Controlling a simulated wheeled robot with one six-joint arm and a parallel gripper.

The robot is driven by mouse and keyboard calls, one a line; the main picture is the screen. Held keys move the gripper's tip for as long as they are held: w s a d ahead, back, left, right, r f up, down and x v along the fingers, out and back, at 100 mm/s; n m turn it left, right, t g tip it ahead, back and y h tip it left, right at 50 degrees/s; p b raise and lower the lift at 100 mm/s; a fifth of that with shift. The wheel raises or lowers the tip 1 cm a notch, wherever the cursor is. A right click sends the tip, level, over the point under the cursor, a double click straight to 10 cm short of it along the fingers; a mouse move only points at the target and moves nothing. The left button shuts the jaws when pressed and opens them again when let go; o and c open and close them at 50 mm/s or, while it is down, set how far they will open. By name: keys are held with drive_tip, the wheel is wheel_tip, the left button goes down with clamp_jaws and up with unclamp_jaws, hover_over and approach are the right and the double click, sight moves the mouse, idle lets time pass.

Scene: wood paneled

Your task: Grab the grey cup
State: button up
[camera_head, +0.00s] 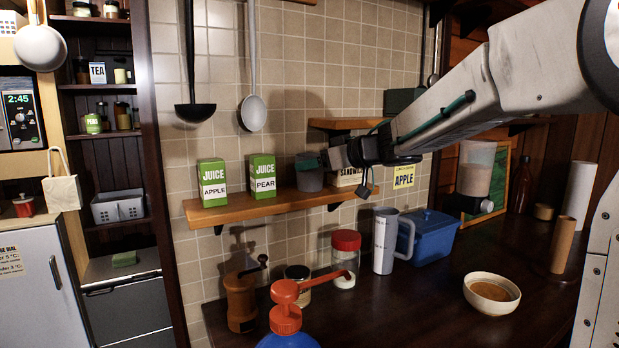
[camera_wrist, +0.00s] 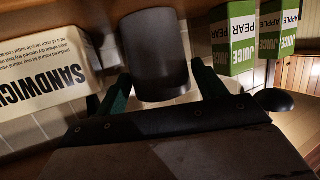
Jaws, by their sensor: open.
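The grey cup (camera_head: 309,180) stands on the wooden wall shelf, right of the green juice cartons. In the wrist view the dark grey cup (camera_wrist: 155,50) is large and upside down in the picture. My gripper (camera_head: 338,170) is at the shelf, close to the cup's right side in the head view. In the wrist view my gripper (camera_wrist: 160,88) is open, with one green finger at each side of the cup. I cannot tell whether either finger touches it. The gripper hides part of the cup's near end.
A sandwich box (camera_wrist: 45,75) stands close to one finger. The pear juice carton (camera_wrist: 234,38) and apple juice carton (camera_head: 213,182) stand on the other side. Below, the counter holds a tall grey mug (camera_head: 384,243), a red-lidded jar (camera_head: 345,262) and a blue box (camera_head: 428,240).

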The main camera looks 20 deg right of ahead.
drive_tip(key=shift+x, duration=1.25)
drive_tip(key=c, duration=0.8)
drive_tip(key=shift+r, duration=0.1)
